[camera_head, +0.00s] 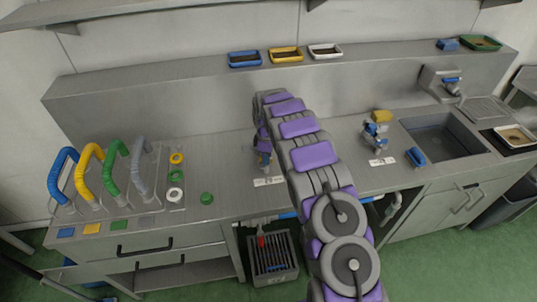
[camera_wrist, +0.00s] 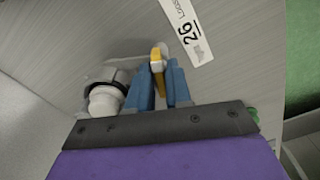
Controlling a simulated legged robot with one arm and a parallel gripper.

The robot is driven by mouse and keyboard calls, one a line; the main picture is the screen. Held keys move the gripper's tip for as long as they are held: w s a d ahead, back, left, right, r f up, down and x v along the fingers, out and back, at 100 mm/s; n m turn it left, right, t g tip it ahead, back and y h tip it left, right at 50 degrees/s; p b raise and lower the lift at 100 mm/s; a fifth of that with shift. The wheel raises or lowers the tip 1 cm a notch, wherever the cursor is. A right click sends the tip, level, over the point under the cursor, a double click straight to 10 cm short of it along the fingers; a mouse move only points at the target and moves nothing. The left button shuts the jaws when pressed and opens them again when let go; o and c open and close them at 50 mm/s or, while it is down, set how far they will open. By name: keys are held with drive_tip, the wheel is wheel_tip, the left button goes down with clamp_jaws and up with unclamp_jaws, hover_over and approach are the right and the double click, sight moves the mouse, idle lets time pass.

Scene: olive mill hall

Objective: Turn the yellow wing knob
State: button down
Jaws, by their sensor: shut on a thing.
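In the wrist view, a yellow wing knob (camera_wrist: 157,60) stands between the two blue fingers of my gripper (camera_wrist: 161,78), which is shut on it. A grey and white fitting (camera_wrist: 105,92) sits just left of the fingers. In the head view, my gripper (camera_head: 263,150) is low at the bench top behind a white label (camera_head: 269,181). The held knob cannot be made out there. A second fixture with a yellow top (camera_head: 382,116) stands farther right, apart from my gripper.
On the bench (camera_head: 225,170) at left stand several coloured curved handles (camera_head: 117,165) and a green knob (camera_head: 207,198). A sink (camera_head: 440,140) is at right. Small trays (camera_head: 286,54) line the shelf.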

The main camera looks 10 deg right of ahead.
drive_tip(key=m, duration=0.1)
drive_tip(key=m+p, duration=0.1)
drive_tip(key=m, duration=0.1)
drive_tip(key=shift+w+a+r+m, duration=0.1)
drive_tip(key=shift+a+r+m, duration=0.05)
drive_tip(key=shift+a+m, duration=0.15)
drive_tip(key=m+p, duration=0.1)
drive_tip(key=m, duration=0.3)
drive_tip(key=shift+m, duration=0.3)
drive_tip(key=m+p, duration=0.1)
drive_tip(key=m, duration=0.3)
drive_tip(key=shift+w+d+m, duration=0.1)
drive_tip(key=shift+m, duration=0.2)
drive_tip(key=m, duration=0.3)
drive_tip(key=shift+r+m+p, duration=0.1)
drive_tip(key=shift+m+p, duration=0.2)
drive_tip(key=shift+p, duration=0.1)
drive_tip(key=m+p, duration=0.1)
drive_tip(key=m, duration=0.3)
drive_tip(key=m+p, duration=0.1)
drive_tip(key=m, duration=0.3)
drive_tip(key=m+p, duration=0.1)
drive_tip(key=m, duration=0.2)
drive_tip(key=shift+m, duration=0.3)
drive_tip(key=shift+w+m+p, duration=0.1)
drive_tip(key=shift+m+p, duration=0.7)
drive_tip(key=shift+m, duration=1)
